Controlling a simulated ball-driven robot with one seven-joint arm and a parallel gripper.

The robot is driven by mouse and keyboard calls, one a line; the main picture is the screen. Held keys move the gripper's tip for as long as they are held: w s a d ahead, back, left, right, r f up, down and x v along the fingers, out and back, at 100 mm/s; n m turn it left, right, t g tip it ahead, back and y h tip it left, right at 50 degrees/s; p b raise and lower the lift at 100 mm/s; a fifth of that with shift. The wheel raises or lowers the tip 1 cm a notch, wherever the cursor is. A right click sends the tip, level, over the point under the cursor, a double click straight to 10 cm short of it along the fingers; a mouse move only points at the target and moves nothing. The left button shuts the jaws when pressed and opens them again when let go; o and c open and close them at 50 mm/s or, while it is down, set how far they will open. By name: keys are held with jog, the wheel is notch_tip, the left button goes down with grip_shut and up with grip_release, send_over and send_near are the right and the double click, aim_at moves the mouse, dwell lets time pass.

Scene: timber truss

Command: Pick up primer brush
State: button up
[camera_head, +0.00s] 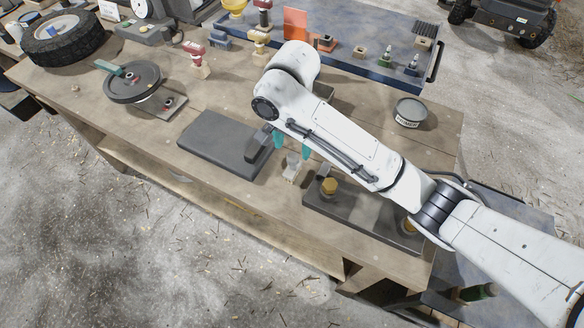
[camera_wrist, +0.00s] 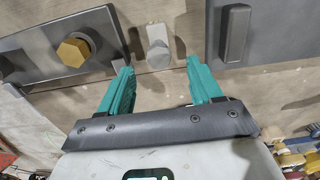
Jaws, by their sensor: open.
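A small pale block-like piece (camera_head: 291,168) stands on the wooden workbench just below my gripper (camera_head: 292,151). It also shows in the wrist view (camera_wrist: 157,46), just beyond and between the fingertips of my gripper (camera_wrist: 158,66). It may be the primer brush, but its bristles cannot be made out. My gripper has two teal fingers spread apart, with nothing between them. A round grey can with a label (camera_head: 409,113) stands at the right of the bench. My arm hides part of the bench.
A dark flat plate (camera_head: 215,140) with a raised bar lies left of the gripper. A dark plate with a yellow hex piece (camera_wrist: 73,51) lies on the other side. A blue tray (camera_head: 350,68) with several small parts is at the back. The bench's front edge is near.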

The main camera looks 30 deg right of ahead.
aim_at(293, 157)
jog(key=shift+s+f, duration=0.1)
jog(key=shift+f, duration=3.5)
jog(key=shift+c, duration=0.3)
jog(key=c, duration=1.1)
jog(key=shift+r, duration=0.15)
jog(key=shift+r, duration=0.55)
jog(key=s+a+r+p, duration=0.2)
jog(key=s+a+r, duration=0.1)
jog(key=r, duration=0.1)
jog(key=s+a+r+p, duration=0.2)
jog(key=s+a+r, duration=0.1)
jog(key=s+a+r+p, duration=0.3)
jog(key=s+a+r, duration=0.1)
jog(key=shift+r, duration=0.35)
